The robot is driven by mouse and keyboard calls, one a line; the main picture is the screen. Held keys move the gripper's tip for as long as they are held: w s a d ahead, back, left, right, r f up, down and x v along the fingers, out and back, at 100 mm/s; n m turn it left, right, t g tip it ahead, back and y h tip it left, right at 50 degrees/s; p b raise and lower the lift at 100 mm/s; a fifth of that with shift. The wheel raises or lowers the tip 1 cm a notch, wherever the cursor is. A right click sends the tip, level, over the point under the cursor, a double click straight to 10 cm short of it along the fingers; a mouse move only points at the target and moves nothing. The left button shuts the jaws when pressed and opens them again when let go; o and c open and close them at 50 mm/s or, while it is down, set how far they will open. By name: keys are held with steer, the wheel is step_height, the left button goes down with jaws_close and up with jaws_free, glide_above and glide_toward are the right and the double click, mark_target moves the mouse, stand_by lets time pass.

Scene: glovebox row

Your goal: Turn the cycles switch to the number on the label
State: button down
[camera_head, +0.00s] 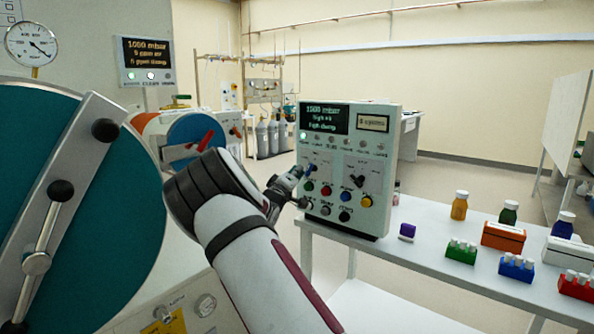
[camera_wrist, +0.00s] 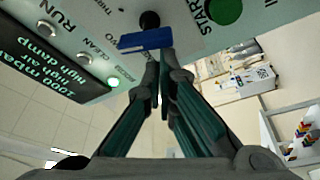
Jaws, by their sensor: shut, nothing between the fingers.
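A grey control panel (camera_head: 379,150) stands on the white bench. Its label (camera_head: 374,123) has a number and the word cycles; the number is too small to read surely. In the wrist view a blue bar handle (camera_wrist: 146,40) lies close to a black round knob (camera_wrist: 150,20), with words like TWO and THREE printed beside it. That handle looks like the cycles switch. My gripper (camera_head: 304,170) is at the panel's left switch and partly hides it. In the wrist view my gripper (camera_wrist: 163,57) is shut and empty, its tips close to the blue handle; contact cannot be told.
A second rotary switch (camera_head: 360,181) and several coloured buttons sit close by, including a green START button (camera_wrist: 225,10). Bottles and a green vial rack (camera_head: 461,254) stand on the bench at right. A large teal round door (camera_head: 100,220) fills the left.

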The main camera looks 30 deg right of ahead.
steer(key=shift+s+d+f+n, duration=0.1)
steer(key=shift+d+f+n, duration=0.1)
steer(key=shift+n, duration=0.5)
steer(key=shift+b, duration=0.3)
